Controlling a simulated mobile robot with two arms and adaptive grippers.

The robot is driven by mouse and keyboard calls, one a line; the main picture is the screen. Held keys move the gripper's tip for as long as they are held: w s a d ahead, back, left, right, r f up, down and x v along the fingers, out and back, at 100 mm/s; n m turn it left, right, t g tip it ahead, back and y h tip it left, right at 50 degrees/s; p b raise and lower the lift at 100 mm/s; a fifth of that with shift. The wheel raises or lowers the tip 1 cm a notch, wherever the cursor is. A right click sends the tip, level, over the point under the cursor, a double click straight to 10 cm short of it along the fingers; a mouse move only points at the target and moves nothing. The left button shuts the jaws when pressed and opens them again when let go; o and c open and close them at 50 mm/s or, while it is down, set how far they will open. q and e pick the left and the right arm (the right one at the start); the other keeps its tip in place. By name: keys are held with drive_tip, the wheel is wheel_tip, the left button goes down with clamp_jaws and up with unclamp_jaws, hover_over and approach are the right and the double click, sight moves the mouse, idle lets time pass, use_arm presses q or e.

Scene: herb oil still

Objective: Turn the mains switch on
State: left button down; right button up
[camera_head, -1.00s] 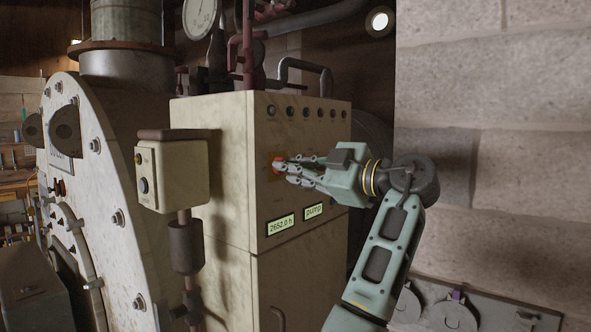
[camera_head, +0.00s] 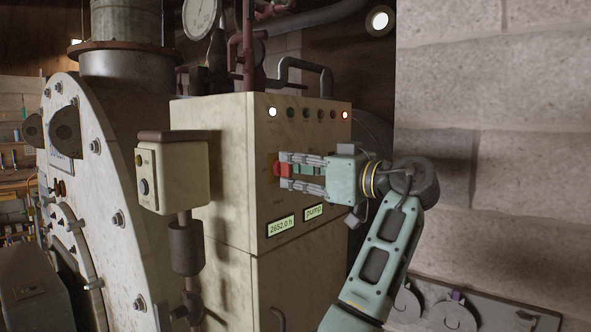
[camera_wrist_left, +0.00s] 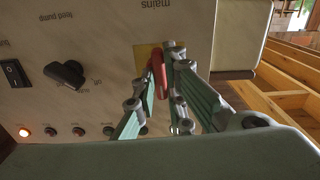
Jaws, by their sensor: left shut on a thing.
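The mains switch (camera_head: 283,170) is a red handle on a yellow plate on the front of the cream control cabinet (camera_head: 225,215). In the left wrist view its red handle (camera_wrist_left: 157,75) sits between the fingers, beside the upside-down word "mains". My left gripper (camera_head: 286,172) is shut on the red handle, its fingers above and below it in the head view. Part of the handle is hidden by the fingers. On the cabinet's top row a white lamp (camera_head: 272,112) and an orange-red lamp (camera_head: 345,115) are lit. The right gripper is not in view.
A cream switch box (camera_head: 172,175) on a post stands left of the cabinet. In the left wrist view a black knob (camera_wrist_left: 66,74) and a rocker switch (camera_wrist_left: 13,74) are near the gripper. A stone wall (camera_head: 500,130) is at the right.

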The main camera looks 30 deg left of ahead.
use_arm(q)
drive_tip(key=shift+m, duration=0.7)
drive_tip(key=c, duration=1.8)
unclamp_jaws()
drive_tip(key=d, duration=0.8)
drive_tip(key=s+d, duration=0.1)
drive_tip(key=d, duration=0.3)
